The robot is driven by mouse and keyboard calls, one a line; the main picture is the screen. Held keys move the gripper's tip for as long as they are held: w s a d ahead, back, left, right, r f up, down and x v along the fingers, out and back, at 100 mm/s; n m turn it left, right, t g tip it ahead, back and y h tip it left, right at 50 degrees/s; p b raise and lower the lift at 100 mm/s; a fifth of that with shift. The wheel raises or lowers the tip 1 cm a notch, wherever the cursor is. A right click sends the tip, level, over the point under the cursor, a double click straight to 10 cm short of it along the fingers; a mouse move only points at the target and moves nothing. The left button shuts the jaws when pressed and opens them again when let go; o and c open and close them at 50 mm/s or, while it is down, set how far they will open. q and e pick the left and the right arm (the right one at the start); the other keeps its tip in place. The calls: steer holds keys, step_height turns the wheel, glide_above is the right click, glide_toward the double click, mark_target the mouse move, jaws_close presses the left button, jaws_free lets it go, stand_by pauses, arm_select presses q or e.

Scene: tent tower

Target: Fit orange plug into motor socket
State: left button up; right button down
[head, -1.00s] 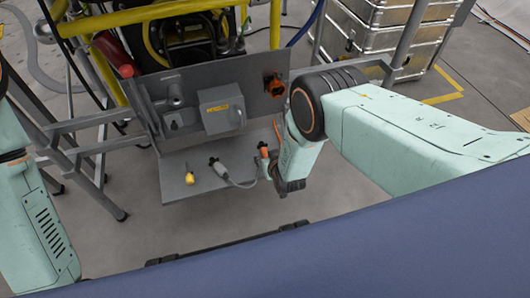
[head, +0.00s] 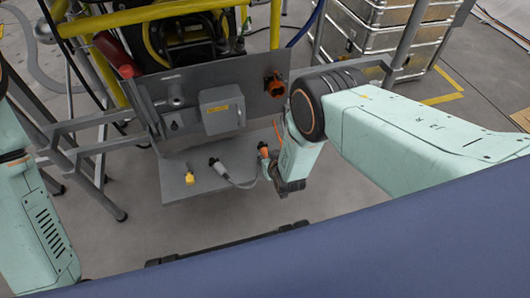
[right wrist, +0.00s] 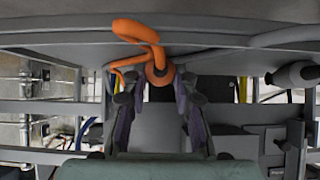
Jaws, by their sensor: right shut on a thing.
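The orange plug (head: 263,151) is at my right gripper (head: 267,167), just above the right end of the grey shelf. In the right wrist view the orange plug (right wrist: 160,76) sits between the fingertips of my right gripper (right wrist: 159,92), which is shut on it. Its orange cable (right wrist: 138,30) curls away towards the top of that view. The orange motor socket (head: 274,84) is on the upright grey panel, above the plug and apart from it. My left arm shows at the left edge of the head view, but its gripper is out of view.
The grey shelf (head: 180,163) holds a yellow plug (head: 189,178) and a grey plug with a cable (head: 216,165). A grey box (head: 222,110) is mounted on the panel (head: 185,82). Yellow tubes frame the motor behind. Metal cases (head: 385,35) stand at the back right.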

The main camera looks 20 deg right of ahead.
mark_target(268, 149)
steer(key=shift+r, duration=0.15)
steer(key=shift+r+p, duration=1.95)
steer(key=shift+r, duration=0.2)
